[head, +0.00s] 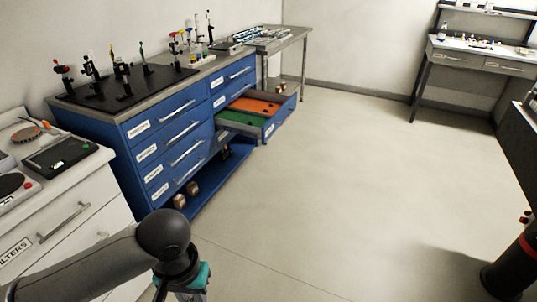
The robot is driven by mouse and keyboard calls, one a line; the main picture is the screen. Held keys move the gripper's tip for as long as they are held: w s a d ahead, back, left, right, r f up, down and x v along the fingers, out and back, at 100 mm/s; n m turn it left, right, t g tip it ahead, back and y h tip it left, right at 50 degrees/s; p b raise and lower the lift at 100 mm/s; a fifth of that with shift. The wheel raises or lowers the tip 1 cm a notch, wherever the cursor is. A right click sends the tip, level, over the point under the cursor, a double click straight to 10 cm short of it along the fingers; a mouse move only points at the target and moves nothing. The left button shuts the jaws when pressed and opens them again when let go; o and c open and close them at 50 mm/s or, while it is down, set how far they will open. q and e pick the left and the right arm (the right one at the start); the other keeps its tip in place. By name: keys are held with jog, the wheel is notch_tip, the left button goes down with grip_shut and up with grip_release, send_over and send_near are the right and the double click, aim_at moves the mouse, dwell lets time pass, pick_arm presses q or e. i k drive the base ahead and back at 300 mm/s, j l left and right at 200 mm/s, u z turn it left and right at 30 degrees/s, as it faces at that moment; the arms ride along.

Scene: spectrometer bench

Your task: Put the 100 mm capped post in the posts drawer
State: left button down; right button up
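An open drawer (262,108) juts from the blue cabinet (165,140); one compartment shows an orange floor and the other a green floor. Its label is too small to read, so I cannot tell if it is the posts drawer. I cannot make out the 100 mm capped post; several slim posts stand at the back of the cabinet top, too small to tell apart. My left arm comes in at the lower left; its gripper is out of the picture. My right gripper is not in view.
A black breadboard (128,100) with several mounted optics lies on the cabinet top. A white cabinet (68,215) stands at the near left. A grey side table (290,40) stands beyond the drawer. A desk (480,56) is at the far right. The middle floor is clear.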

aim_at(241, 122)
jog(key=i, duration=2.65)
jog(key=i+u, duration=0.2)
jog(key=i, duration=0.25)
jog(key=i+l+u, duration=0.15)
jog(key=i, duration=0.25)
jog(key=i+l+u, duration=0.2)
jog(key=i, duration=0.25)
